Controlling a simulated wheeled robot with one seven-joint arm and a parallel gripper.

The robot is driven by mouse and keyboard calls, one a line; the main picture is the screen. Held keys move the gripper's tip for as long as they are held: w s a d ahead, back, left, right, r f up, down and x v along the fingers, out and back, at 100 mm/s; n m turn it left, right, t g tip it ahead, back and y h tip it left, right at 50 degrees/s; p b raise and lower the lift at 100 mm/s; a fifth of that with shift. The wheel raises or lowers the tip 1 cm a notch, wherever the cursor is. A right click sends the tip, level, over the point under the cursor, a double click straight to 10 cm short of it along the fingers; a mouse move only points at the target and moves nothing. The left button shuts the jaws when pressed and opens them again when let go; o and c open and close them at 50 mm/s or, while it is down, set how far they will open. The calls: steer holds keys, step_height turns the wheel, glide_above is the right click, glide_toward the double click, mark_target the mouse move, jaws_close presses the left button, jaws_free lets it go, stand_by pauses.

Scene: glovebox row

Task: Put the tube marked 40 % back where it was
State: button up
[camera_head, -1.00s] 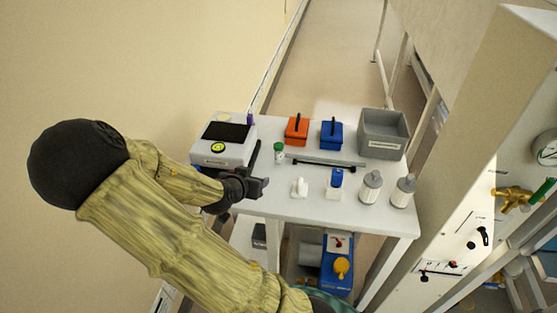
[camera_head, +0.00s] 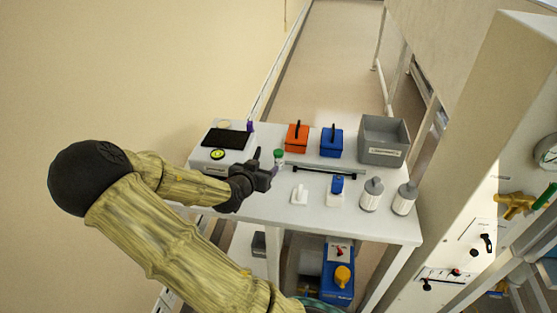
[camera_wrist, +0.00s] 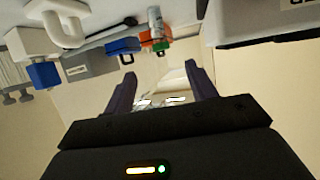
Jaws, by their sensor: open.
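A small white tube with a green cap (camera_head: 278,158) stands on the white table, just beyond and right of my gripper. It also shows at the top of the wrist view (camera_wrist: 155,22), ahead of the fingers. No 40 % mark can be read on it. A purple object (camera_head: 250,127) stands by the white device at the back left, too small to identify.
The white device with a black top (camera_head: 228,138) is left of my gripper. Behind are an orange box (camera_head: 297,138), a blue box (camera_head: 332,141) and a grey bin (camera_head: 381,155). A dark bar (camera_head: 325,170), white holders and two grey-capped bottles (camera_head: 371,194) lie to the right.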

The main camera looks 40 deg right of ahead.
mark_target(277, 155)
steer(key=p+x, duration=0.1)
steer(key=x, duration=0.6)
steer(key=shift+w+d, duration=0.1)
steer(key=shift+d, duration=0.05)
steer(key=p+x, duration=0.1)
steer(key=x, duration=0.4)
steer(key=shift+r+p, duration=0.25)
steer(key=shift+p, duration=0.1)
steer(key=shift+w+d+f, duration=0.1)
steer(key=shift+w+f, duration=0.05)
steer(key=c, duration=1.1)
steer(key=shift+c, duration=0.2)
step_height(277, 155, up, 10)
steer(key=shift+r+b, duration=0.1)
steer(key=shift+b, duration=0.6)
